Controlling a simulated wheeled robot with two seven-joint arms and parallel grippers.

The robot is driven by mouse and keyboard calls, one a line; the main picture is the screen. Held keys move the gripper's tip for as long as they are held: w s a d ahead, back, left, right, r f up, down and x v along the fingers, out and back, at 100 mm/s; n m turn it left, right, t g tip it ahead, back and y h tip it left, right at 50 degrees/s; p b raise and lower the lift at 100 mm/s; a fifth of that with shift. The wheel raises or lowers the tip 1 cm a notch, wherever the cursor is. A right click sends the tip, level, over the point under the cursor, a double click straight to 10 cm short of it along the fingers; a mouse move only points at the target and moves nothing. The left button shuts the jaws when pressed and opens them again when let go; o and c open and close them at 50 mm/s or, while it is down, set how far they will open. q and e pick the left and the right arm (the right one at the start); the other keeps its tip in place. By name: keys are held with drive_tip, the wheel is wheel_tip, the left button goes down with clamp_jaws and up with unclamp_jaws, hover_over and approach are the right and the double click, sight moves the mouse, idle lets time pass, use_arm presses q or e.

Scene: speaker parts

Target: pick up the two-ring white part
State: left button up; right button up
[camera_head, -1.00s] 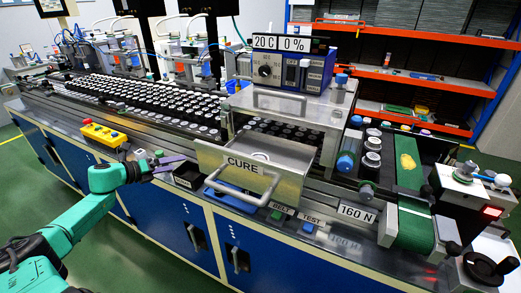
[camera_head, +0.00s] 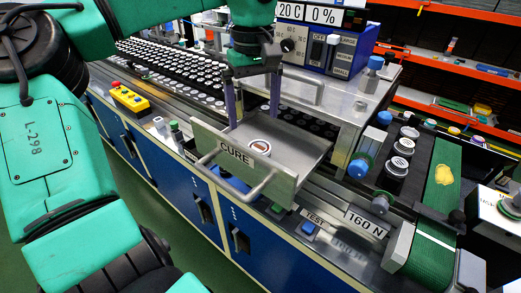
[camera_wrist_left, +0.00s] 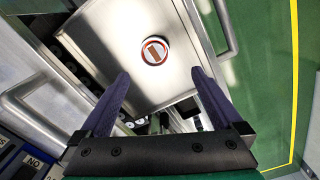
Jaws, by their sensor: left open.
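A small round part (camera_head: 261,147) with a white ring and a reddish rim lies in the open metal CURE drawer (camera_head: 300,158). In the left wrist view the part (camera_wrist_left: 155,50) has a pale face with a brown rectangle. I cannot make out two separate rings on it. My left gripper (camera_head: 254,119) points down over the drawer, open and empty, with its purple fingers apart. In the left wrist view the part appears just beyond the fingertips (camera_wrist_left: 160,73), clear of both fingers. My right gripper is not in view.
The drawer's raised front and handle (camera_head: 262,188) stand at the near side. The curing box (camera_head: 345,100) rises behind. Trays of black-and-white parts (camera_head: 185,70) lie to the left. Stacked round parts (camera_head: 400,155) and a green belt (camera_head: 440,190) are to the right.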

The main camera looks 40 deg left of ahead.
sight(259, 146)
use_arm(q)
drive_tip(key=f, duration=0.2)
drive_tip(key=shift+s+d+f, duration=0.2)
drive_tip(key=shift+f, duration=0.2)
drive_tip(key=f+p, duration=0.1)
drive_tip(key=w+d+f+p, duration=0.1)
drive_tip(key=shift+w+d+f, duration=0.1)
drive_tip(key=shift+w+f, duration=0.05)
drive_tip(key=shift+f, duration=0.25)
drive_tip(key=f, duration=0.2)
drive_tip(key=shift+a+f, duration=0.3)
drive_tip(key=shift+f, duration=0.05)
drive_tip(key=shift+s+a+f, duration=0.1)
drive_tip(key=shift+s+a, duration=0.05)
drive_tip(key=shift+s, duration=0.15)
drive_tip(key=c, duration=0.4)
drive_tip(key=shift+w+d, duration=0.2)
drive_tip(key=c, duration=0.9)
drive_tip(key=shift+a, duration=0.1)
clamp_jaws()
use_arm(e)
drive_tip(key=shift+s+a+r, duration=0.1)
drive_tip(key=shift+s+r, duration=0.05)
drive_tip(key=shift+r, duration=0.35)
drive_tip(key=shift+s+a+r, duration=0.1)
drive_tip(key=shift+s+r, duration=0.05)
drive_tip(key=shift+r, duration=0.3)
